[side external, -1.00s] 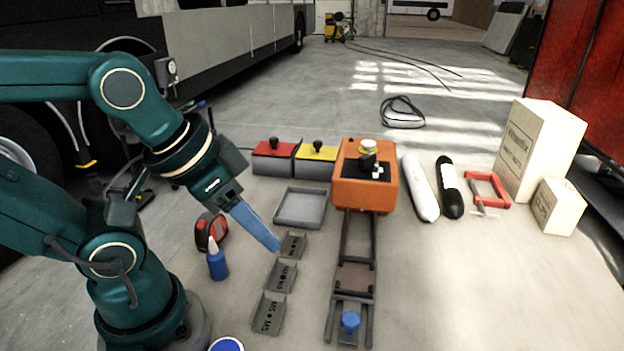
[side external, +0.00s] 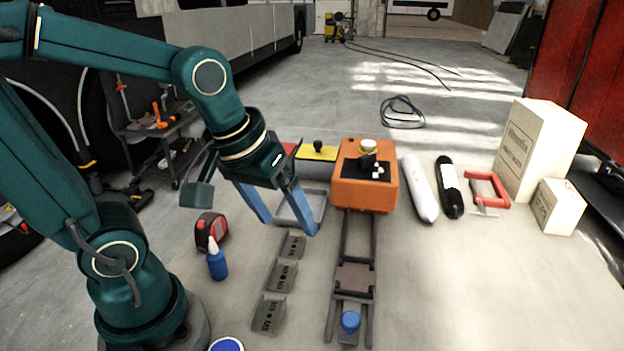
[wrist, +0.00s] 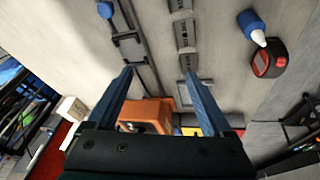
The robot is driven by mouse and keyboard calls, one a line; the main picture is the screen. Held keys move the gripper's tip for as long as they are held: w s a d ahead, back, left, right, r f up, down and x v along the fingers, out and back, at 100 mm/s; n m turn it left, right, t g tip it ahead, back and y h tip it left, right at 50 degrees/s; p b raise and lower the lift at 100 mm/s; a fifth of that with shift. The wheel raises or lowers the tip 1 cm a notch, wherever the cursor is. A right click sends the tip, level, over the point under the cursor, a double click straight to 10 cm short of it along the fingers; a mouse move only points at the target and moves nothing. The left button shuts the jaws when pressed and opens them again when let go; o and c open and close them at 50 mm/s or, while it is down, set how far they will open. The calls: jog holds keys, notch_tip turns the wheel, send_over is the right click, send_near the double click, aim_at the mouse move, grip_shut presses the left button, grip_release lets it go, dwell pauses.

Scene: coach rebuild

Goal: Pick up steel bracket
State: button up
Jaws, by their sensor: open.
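Three grey steel brackets stand in a row on the table in the side view: the far one (side external: 292,246), the middle one (side external: 281,277) and the near one (side external: 268,314). They have dark lettering. In the wrist view, brackets show along the top middle, one of them (wrist: 184,35) clearly. My gripper (side external: 288,226) is open and empty, with its blue fingers spread and pointing down. It is above the table, just beyond the far bracket and over the near part of a grey tray (side external: 322,200). In the wrist view, the brackets lie ahead of the right fingertip.
Right of the brackets runs a dark rail fixture (side external: 341,285) with a blue knob (side external: 350,322), below an orange box (side external: 366,192). Left are a blue bottle (side external: 217,262) and a red-black tape measure (side external: 211,230). A white bottle (side external: 420,188) and red clamp (side external: 489,188) lie farther right.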

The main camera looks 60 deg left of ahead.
aim_at(283, 277)
jog(key=a+f+n+g, duration=0.1)
jog(key=f, duration=0.1)
jog(key=w+a+f+n+g, duration=0.1)
jog(key=f, duration=0.2)
jog(key=a+f+n+g, duration=0.1)
jog(key=f+g, duration=0.1)
jog(key=f, duration=0.1)
jog(key=shift+w+a+f+n, duration=0.2)
jog(key=shift+n, duration=0.2)
jog(key=shift+s+a+f, duration=0.1)
jog(key=shift+s+f, duration=0.05)
jog(key=shift+f, duration=2.6)
grip_shut()
